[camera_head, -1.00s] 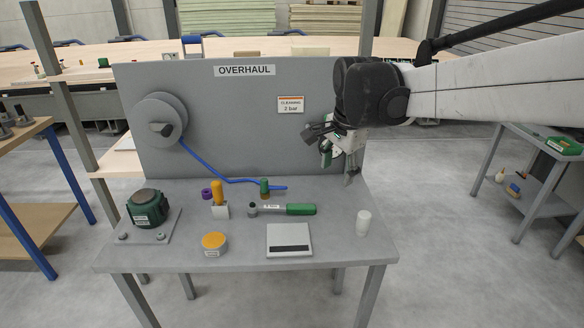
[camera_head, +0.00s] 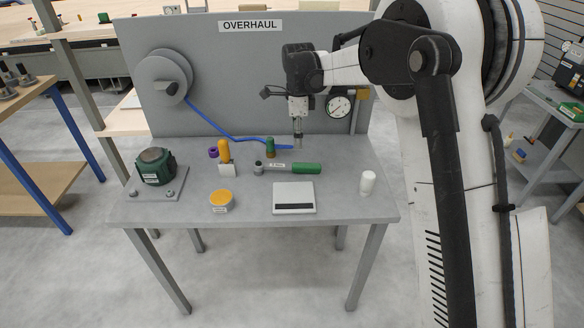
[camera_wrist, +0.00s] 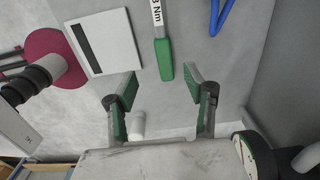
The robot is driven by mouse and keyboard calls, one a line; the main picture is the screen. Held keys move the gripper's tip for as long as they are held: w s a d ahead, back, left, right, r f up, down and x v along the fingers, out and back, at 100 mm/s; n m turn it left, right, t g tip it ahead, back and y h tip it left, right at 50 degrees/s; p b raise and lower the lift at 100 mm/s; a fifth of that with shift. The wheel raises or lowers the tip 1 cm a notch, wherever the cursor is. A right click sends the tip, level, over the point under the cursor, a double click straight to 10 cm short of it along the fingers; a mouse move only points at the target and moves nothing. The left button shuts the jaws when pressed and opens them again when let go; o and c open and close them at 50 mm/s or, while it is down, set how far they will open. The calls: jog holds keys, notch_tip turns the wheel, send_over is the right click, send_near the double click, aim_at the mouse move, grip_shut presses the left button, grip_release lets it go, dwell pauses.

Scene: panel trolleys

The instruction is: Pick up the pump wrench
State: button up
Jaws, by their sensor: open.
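The likely pump wrench is a tool with a green handle (camera_head: 307,168), a white label and a dark round head. It lies flat across the middle of the grey bench. In the wrist view its green handle (camera_wrist: 164,60) points down towards the gap between my fingers, with a label reading "Nm" above. My gripper (camera_head: 298,146) points down over the back of the bench, behind the handle. In the wrist view my gripper (camera_wrist: 162,85) is open with nothing between its fingers. The wrench head is out of the wrist view.
Near the wrench are a green-topped tool (camera_head: 270,148), a blue hose (camera_head: 210,122), a square plate (camera_head: 293,198), a white cylinder (camera_head: 368,182), an orange-topped tin (camera_head: 221,201) and a yellow-handled tool (camera_head: 224,152). The upright panel (camera_head: 240,70) and gauge (camera_head: 339,106) stand close behind my gripper.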

aim_at(297, 165)
notch_tip(297, 165, down, 8)
jog(key=shift+r, duration=0.1)
jog(key=shift+w+f+b, duration=0.15)
jog(key=shift+f+b, duration=0.05)
jog(key=shift+f, duration=1.15)
jog(key=shift+w+f+b, duration=0.1)
jog(key=shift+f+b, duration=0.05)
jog(key=shift+f, duration=1.15)
jog(key=shift+c, duration=0.5)
grip_shut()
